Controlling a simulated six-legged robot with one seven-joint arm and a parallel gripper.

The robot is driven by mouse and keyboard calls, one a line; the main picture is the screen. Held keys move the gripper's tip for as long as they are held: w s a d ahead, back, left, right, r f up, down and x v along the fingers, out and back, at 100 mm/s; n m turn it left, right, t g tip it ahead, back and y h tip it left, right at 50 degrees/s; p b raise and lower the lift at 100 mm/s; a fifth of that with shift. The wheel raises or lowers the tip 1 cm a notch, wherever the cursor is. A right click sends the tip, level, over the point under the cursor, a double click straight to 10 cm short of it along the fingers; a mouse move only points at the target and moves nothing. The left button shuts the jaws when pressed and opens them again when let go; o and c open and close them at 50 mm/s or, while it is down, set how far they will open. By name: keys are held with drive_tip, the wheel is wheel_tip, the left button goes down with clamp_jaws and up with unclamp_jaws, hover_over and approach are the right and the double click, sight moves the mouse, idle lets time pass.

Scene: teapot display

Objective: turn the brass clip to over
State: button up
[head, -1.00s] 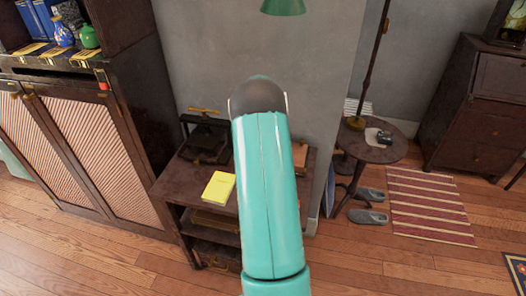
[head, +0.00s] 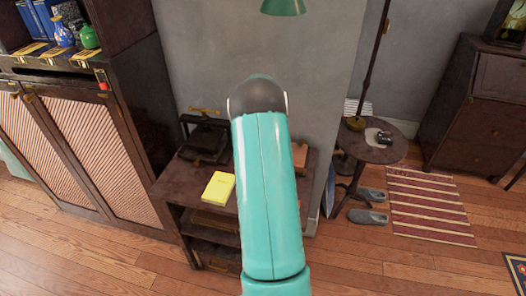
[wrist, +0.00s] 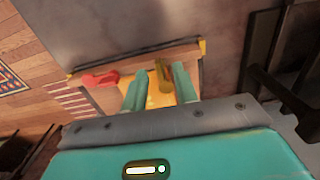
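The brass clip (wrist: 163,76) shows in the wrist view as a narrow, upright brass piece at the top of an orange-yellow panel (wrist: 158,98) on a small wooden board (wrist: 108,97). My gripper (wrist: 161,76) is open, with its teal fingers spread apart. In the picture the clip stands in the gap between the fingertips, nearer the right one. I cannot tell whether a finger touches it. In the head view my arm hides the gripper, and I cannot make out the clip there.
A red piece (wrist: 100,79) lies on the board left of the fingers. In the head view a dark side table (head: 180,188) holds a yellow book (head: 219,187) and a black device (head: 207,140).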

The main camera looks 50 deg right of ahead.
wheel_tip(320, 180, up, 13)
idle(0.3)
drive_tip(key=shift+r, duration=0.1)
idle(0.4)
drive_tip(key=a+r+n+t, duration=0.1)
drive_tip(key=a+r+n, duration=0.1)
drive_tip(key=a+r, duration=0.5)
drive_tip(key=w+a+r+n+t, duration=0.1)
drive_tip(key=a+r+n, duration=0.1)
drive_tip(key=a, duration=0.9)
drive_tip(key=a+r+n+t, duration=0.1)
drive_tip(key=a+r+n, duration=0.1)
drive_tip(key=a+r, duration=0.5)
drive_tip(key=s+a+f+n+t, duration=0.1)
drive_tip(key=s+a+n, duration=0.2)
drive_tip(key=s+a, duration=0.4)
drive_tip(key=s+a+f+n+t, duration=0.1)
drive_tip(key=s+a+n, duration=0.3)
drive_tip(key=a, duration=1.3)
drive_tip(key=s, duration=0.4)
drive_tip(key=shift+s+f+n+t, duration=0.2)
drive_tip(key=shift+f+n+t, duration=0.1)
drive_tip(key=shift+d, duration=0.1)
